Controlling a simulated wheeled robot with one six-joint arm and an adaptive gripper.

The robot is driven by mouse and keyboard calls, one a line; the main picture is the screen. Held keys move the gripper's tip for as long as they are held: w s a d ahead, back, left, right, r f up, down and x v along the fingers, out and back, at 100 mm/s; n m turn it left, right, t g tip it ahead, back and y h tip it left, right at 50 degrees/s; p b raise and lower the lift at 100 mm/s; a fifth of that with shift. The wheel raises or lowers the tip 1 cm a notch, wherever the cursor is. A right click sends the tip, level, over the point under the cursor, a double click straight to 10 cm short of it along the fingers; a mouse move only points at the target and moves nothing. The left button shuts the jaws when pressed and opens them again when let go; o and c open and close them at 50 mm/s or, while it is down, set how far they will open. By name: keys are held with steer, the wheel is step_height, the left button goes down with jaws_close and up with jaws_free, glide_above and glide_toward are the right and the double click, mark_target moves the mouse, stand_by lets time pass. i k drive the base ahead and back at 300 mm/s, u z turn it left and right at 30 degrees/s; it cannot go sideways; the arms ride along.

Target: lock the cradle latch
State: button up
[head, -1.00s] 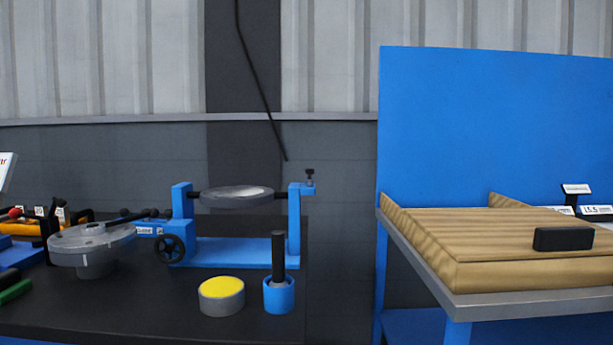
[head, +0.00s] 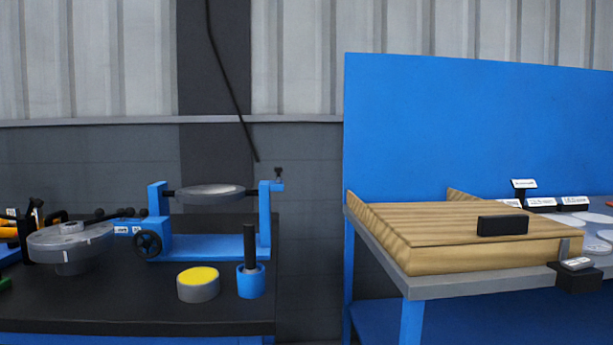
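The blue cradle (head: 208,247) stands on the dark bench at the left in the head view. It has two uprights with a grey round disc (head: 210,191) held between them on pins, and a black handwheel (head: 148,244) at its left end. A small dark knob, which looks like the latch (head: 278,174), sits on top of the right upright. It stands up; I cannot tell whether it is locked. A grey flanged shell (head: 70,247) rests on the bench left of the cradle. My gripper is not in view.
A yellow-topped grey puck (head: 198,285) and a blue cup with a black handle (head: 250,278) stand in front of the cradle. At the right is a blue-backed table with a wooden crate (head: 470,250) and several small labels. A gap separates the two benches.

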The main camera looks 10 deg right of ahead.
mark_target(278, 170)
steer(key=z, duration=0.45)
steer(key=k, duration=1)
steer(key=u, duration=0.35)
steer(key=i, duration=0.6)
steer(key=u, duration=0.6)
steer(key=i, duration=1.1)
steer(key=u, duration=0.45)
steer(key=k, duration=0.5)
steer(key=z, duration=0.05)
steer(key=i, duration=0.5)
steer(key=u, duration=0.05)
